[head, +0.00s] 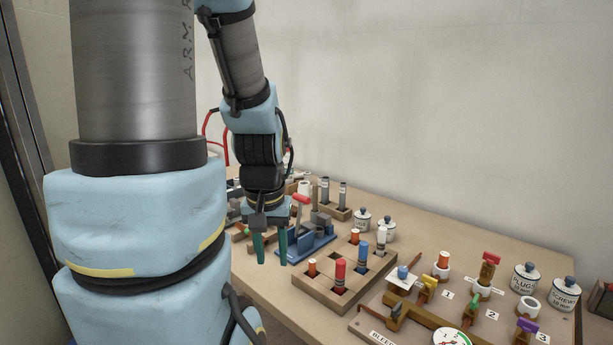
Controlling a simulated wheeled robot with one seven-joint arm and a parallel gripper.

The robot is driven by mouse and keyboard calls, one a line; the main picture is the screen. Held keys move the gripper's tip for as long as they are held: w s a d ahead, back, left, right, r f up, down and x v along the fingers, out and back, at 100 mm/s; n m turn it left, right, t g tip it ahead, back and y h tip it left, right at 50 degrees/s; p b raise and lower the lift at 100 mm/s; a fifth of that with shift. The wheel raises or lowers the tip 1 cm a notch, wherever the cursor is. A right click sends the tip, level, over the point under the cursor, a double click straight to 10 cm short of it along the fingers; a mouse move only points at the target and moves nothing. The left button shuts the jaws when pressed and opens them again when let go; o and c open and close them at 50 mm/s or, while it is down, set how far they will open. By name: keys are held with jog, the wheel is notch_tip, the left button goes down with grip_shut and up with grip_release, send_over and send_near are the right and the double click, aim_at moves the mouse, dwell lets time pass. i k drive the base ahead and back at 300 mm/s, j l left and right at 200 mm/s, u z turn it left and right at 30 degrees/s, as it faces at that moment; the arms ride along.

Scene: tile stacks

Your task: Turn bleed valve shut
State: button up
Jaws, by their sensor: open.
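My gripper (271,249) hangs with its two teal fingers pointing down and apart, empty, above the left part of the table. The valve board (363,322) lies at the lower right, well away from my gripper. I cannot tell which handle is the bleed valve.
A wooden tray (313,290) with red, orange and white cylinders stands between my gripper and the board. A blue stand with a red-tipped lever (300,199) is close behind my gripper. Labelled jars (524,278) stand at the right. Bare table shows behind the board.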

aim_at(396, 312)
jog(key=z, duration=1.35)
